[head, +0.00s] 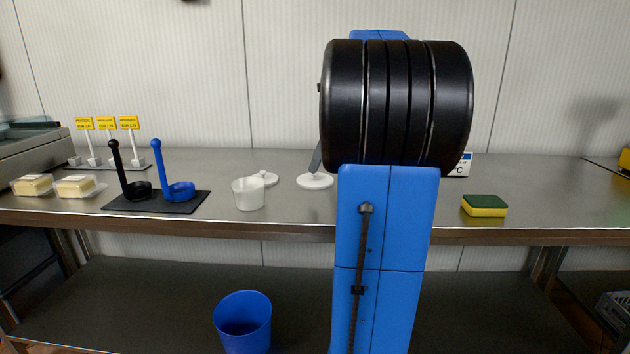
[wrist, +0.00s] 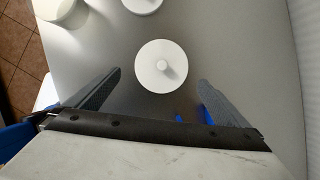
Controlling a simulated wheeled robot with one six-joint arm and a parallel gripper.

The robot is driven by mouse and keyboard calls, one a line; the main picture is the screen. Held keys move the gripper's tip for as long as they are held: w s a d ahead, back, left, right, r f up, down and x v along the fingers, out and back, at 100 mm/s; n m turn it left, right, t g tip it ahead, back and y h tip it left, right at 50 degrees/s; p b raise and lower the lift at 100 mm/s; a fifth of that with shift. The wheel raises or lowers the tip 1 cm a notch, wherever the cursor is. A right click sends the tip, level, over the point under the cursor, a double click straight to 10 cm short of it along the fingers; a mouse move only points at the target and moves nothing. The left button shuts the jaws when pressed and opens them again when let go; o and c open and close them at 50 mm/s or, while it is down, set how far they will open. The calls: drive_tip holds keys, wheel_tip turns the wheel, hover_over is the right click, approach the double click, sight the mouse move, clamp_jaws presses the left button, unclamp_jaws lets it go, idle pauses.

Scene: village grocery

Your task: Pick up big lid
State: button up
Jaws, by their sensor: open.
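The big lid (head: 315,182) is a white disc with a small knob, lying flat on the steel counter just left of my arm. In the wrist view the big lid (wrist: 149,80) lies ahead of my gripper (wrist: 160,77), with its knob up. My gripper is open and empty, with one grey finger on each side of the lid's near part in the picture. The gap in height between fingers and lid is hard to tell. In the head view my arm hides most of the gripper; one finger shows above the lid.
A smaller white lid (head: 265,179) and a white tub (head: 249,195) stand left of the big lid. A black mat (head: 157,204) holds a black and a blue ladle. A sponge (head: 484,206) lies to the right. A blue bucket (head: 243,322) stands on the lower shelf.

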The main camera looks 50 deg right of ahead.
sight(315, 177)
drive_tip(key=shift+w+x, duration=0.2)
drive_tip(key=shift+x, duration=1.4)
drive_tip(key=shift+w+x, duration=0.15)
drive_tip(key=shift+x, duration=1.4)
drive_tip(key=shift+d+r, duration=0.1)
drive_tip(key=c, duration=0.9)
